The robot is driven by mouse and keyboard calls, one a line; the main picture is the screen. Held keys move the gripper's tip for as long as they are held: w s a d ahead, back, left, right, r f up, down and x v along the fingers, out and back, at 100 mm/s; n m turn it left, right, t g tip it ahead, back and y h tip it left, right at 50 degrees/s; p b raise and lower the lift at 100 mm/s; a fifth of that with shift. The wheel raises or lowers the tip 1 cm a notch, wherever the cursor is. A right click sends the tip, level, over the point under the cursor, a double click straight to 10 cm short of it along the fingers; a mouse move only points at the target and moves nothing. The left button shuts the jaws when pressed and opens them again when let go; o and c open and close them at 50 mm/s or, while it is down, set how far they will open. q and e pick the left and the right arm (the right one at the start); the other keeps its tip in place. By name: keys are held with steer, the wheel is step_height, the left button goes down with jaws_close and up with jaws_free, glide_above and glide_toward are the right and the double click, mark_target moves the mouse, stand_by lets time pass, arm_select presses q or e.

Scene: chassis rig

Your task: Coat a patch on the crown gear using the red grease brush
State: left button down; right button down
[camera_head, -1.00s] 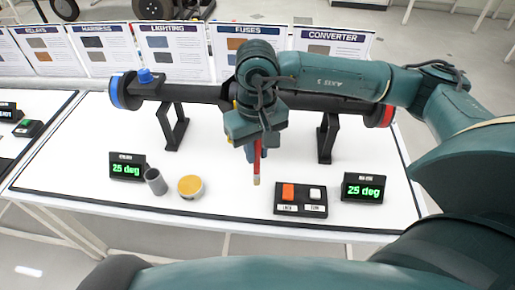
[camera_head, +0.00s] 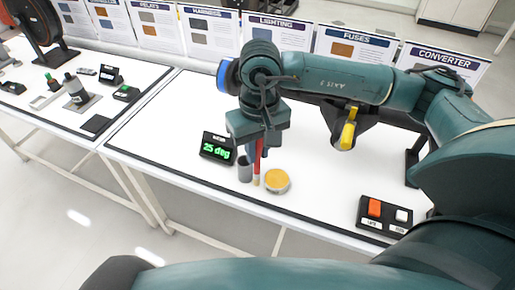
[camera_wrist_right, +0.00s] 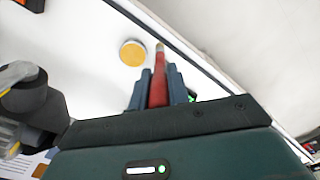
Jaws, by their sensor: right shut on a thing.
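My right gripper (camera_head: 259,143) is shut on the red grease brush (camera_head: 257,160), which points down above the white table. In the head view the brush tip shows between a grey cup (camera_head: 244,169) and a round tin of yellow grease (camera_head: 277,181). In the right wrist view the brush (camera_wrist_right: 158,84) sits between the fingers, and its tip is beside the tin (camera_wrist_right: 132,52), apart from it in the picture. A yellow part (camera_head: 348,132) shows on the dark axle behind my arm; I cannot tell whether it is the crown gear. My left gripper is not in view.
A "25 deg" display (camera_head: 218,148) stands left of the cup. A box with orange and white buttons (camera_head: 388,214) is at the right. Open table lies left of the display.

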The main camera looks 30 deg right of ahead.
steer(key=shift+w+d+f, duration=0.1)
steer(key=shift+d+f, duration=0.05)
steer(key=shift+d, duration=0.25)
steer(key=w+d+m+t+y, duration=0.1)
steer(key=d+m+y, duration=0.2)
steer(key=d, duration=0.6)
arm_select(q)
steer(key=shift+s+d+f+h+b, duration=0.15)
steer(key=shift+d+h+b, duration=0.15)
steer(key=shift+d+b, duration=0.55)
arm_select(e)
steer(key=shift+m+y, duration=0.3)
steer(key=shift+m, duration=0.1)
steer(key=shift+w+d+f, duration=0.1)
steer(key=shift+d+f, duration=0.1)
steer(key=shift+f, duration=0.75)
steer(key=shift+w+d+f, duration=0.1)
steer(key=shift+d+f, duration=0.15)
steer(key=shift+f, duration=0.75)
steer(key=shift+d+f, duration=0.2)
steer(key=shift+f, duration=0.75)
arm_select(q)
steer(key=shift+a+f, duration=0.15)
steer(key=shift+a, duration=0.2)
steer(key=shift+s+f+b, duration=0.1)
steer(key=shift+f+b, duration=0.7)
steer(key=shift+b, duration=0.15)
arm_select(e)
steer(key=shift+f, duration=0.6)
